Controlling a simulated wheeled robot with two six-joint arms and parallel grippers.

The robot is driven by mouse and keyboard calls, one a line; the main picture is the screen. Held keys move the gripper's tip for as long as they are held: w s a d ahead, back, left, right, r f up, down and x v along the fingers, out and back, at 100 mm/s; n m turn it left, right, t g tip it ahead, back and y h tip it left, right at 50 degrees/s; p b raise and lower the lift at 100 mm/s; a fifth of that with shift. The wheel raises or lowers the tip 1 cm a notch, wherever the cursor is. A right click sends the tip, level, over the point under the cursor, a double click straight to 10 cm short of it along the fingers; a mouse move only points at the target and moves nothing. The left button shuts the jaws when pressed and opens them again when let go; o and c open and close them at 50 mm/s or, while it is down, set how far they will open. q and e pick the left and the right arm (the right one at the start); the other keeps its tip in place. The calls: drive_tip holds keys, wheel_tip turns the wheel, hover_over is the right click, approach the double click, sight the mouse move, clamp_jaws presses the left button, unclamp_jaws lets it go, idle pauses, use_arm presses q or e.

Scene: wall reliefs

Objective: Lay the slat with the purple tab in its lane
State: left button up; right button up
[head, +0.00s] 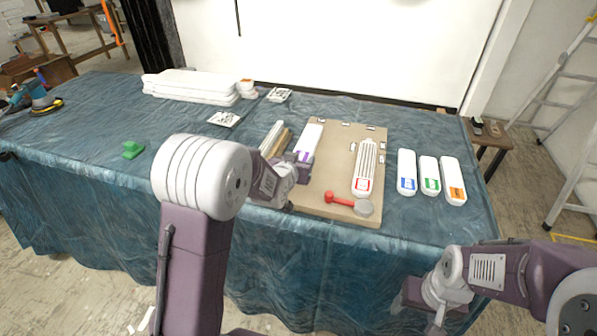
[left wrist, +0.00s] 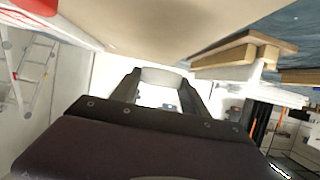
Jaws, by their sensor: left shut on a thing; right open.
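The white slat (head: 311,136) with the purple tab (head: 304,156) is over the left part of the tan board (head: 325,186). My left gripper (head: 297,168) is shut on it near the tab end. In the left wrist view a white end of it (left wrist: 160,77) shows between the fingers. I cannot tell whether the slat touches the board. A ribbed white slat with a red tab (head: 364,170) lies on the board's right side. Small white pieces sit along the board's far part. My right gripper (head: 416,312) is open and empty, low in front of the table.
White slats with blue (head: 407,172), green (head: 429,175) and orange (head: 454,181) tabs lie right of the board. A green block (head: 132,149) stands further left.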

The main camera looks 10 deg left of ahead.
use_arm(q)
drive_tip(key=shift+w+a+f, duration=0.35)
drive_tip(key=shift+w+a, duration=0.1)
drive_tip(key=shift+w, duration=0.1)
wheel_tip(320, 180, down, 4)
drive_tip(key=shift+b, duration=0.65)
drive_tip(key=shift+f, duration=0.15)
drive_tip(key=o, duration=1.5)
drive_tip(key=shift+s+r, duration=0.2)
drive_tip(key=shift+r, duration=0.1)
drive_tip(key=p+v, duration=0.1)
drive_tip(key=v, duration=1)
drive_tip(key=shift+s, duration=0.35)
